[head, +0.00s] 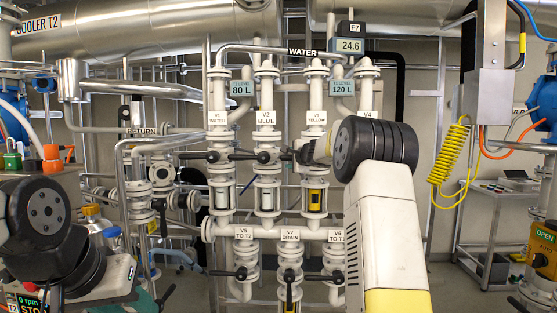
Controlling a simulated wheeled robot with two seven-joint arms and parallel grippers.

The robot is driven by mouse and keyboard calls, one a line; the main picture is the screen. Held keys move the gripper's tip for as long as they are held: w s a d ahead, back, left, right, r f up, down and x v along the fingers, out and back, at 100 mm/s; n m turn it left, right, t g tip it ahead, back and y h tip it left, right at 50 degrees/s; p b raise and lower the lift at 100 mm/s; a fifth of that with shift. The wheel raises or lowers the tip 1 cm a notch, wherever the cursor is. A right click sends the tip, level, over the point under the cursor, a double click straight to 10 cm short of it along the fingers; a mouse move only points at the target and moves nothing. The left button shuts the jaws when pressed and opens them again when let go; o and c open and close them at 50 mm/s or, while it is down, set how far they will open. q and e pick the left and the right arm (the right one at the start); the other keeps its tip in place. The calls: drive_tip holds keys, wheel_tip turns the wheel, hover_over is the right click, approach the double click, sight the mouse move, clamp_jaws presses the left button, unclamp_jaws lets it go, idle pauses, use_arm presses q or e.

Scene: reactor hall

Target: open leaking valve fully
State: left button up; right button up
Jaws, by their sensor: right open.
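A rack of white-bodied valves stands ahead, labelled V1 WATER (217,122), V2 BLUE (265,120), V3 YELLOW (315,120) and V4 (367,114). Below are V5 (243,234), V7 DRAIN (290,235) and V6 (335,235). Black levers on V1 (226,156) and V2 (268,157) lie about level. My right gripper (308,153) is open at the V3 lever's height; its own wrist partly hides it, and contact cannot be told. My right arm covers most of V4. No leak is clearly visible. My left arm shows at lower left, its gripper outside the view.
Sight glasses sit under the upper valves; the one under V3 (315,201) holds yellow. Displays read 80 L (241,88) and 120 L (342,88). A yellow coiled hose (450,155) hangs right, above a cart (500,194). A machine marked STOP (35,301) is at lower left.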

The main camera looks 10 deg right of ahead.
clamp_jaws()
idle(1.4)
